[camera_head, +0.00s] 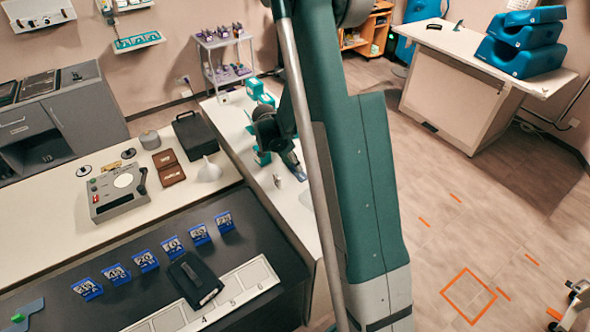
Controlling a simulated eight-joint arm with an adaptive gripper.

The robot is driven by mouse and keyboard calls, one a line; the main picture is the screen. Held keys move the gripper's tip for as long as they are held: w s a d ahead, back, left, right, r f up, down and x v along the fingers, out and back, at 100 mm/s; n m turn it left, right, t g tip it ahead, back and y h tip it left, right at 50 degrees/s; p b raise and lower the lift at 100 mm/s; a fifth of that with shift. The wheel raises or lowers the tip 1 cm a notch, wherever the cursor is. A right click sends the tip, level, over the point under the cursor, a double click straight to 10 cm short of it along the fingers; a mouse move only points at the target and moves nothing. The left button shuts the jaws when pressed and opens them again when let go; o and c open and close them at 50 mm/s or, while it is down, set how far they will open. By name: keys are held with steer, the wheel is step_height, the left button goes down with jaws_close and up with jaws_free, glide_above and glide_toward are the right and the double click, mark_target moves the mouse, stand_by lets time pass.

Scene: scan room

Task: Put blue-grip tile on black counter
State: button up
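A black counter (140,311) fills the lower left. Several blue tiles with white number labels stand on it in a slanting row, such as the blue-grip tile (117,274) near the left end and another blue tile (224,222) at the right end. I cannot tell which one the task means. My gripper (297,173) is over the white side counter, right of and beyond the row, pointing down. My arm partly hides it, and its fingers are too small to tell open from shut. A small pale metallic piece shows at its tips.
A black box (195,283) and a numbered white strip (245,281) lie on the black counter. A grey device (117,190), brown wallet-like case (169,168), white funnel (209,171) and black case (194,135) are on the pale counter behind. Teal boxes (254,88) stand near my gripper.

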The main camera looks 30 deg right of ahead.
mark_target(290, 169)
steer(key=c, duration=1)
steer(key=shift+o, duration=0.2)
steer(key=shift+r, duration=0.2)
step_height(290, 169, up, 10)
steer(key=shift+f, duration=0.15)
stand_by(0.7)
steer(key=w+a+f+n+t+y+b, duration=0.2)
steer(key=a+n+b, duration=0.2)
steer(key=a+n, duration=0.5)
steer(key=w+a+f+n+t+y+b, duration=0.2)
steer(key=a+n+b, duration=0.3)
steer(key=a+n, duration=0.4)
steer(key=shift+w+a+f+t+b, duration=0.3)
steer(key=shift+a+f, duration=0.35)
steer(key=shift+a, duration=0.55)
